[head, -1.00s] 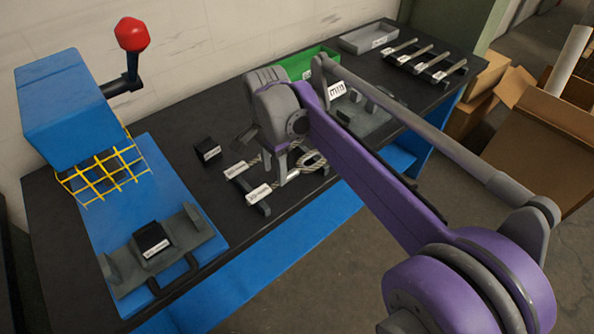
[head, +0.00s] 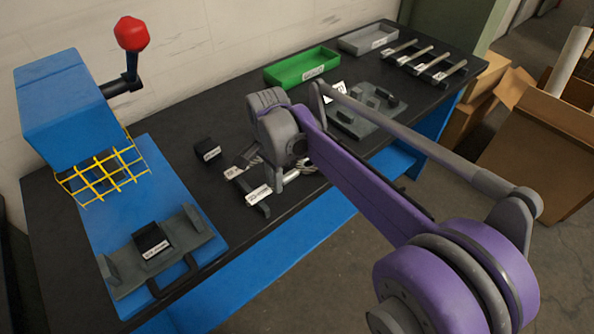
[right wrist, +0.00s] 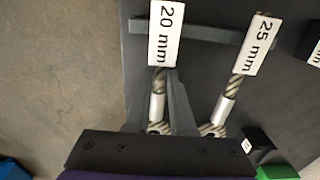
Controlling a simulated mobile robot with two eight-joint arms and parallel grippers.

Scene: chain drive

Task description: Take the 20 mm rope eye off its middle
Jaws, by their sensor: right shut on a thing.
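The 20 mm rope eye, a twisted steel rope with a silver sleeve and a white tag (right wrist: 165,32), lies on a dark rest; its tag end also shows in the head view (head: 258,195). My right gripper (right wrist: 158,108) is shut on it near the sleeve, with one grey finger on each side. In the head view my right gripper (head: 284,181) reaches down over it and hides much of it. The 25 mm rope eye (right wrist: 236,85) lies beside it, apart from the fingers. Both loops are partly hidden by the gripper body. My left gripper is not in view.
A small black block (head: 207,149) stands left of the ropes. A blue press (head: 62,110) with a yellow guard is at left. A grey fixture plate (head: 350,124), green bin (head: 302,68), grey bin (head: 367,40) and pin rack (head: 425,64) are farther right. The bench's front edge is close.

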